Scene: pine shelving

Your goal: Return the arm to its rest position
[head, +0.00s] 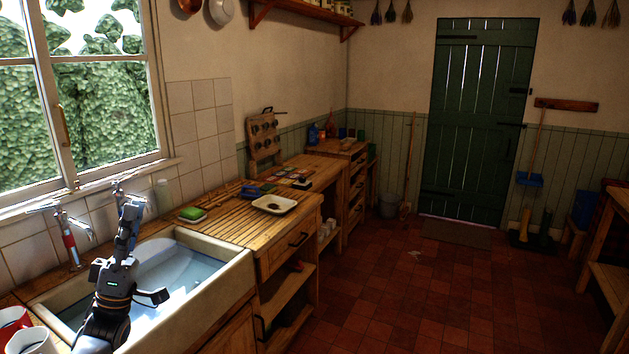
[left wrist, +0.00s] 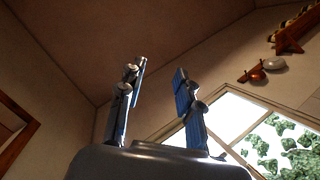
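My left arm rises from the lower left of the head view, over the near part of the sink. My left gripper (head: 130,208) points upward above the sink, in front of the taps. In the left wrist view its two fingers (left wrist: 160,80) stand apart with nothing between them. Behind them are the ceiling, wall and window. My right gripper is not in view.
The stone sink (head: 222,279) holds water. Taps (head: 69,240) stand behind it by the window. Two mugs (head: 33,341) are at the lower left. A tray (head: 274,204) and a green sponge (head: 192,214) lie on the wooden drainer.

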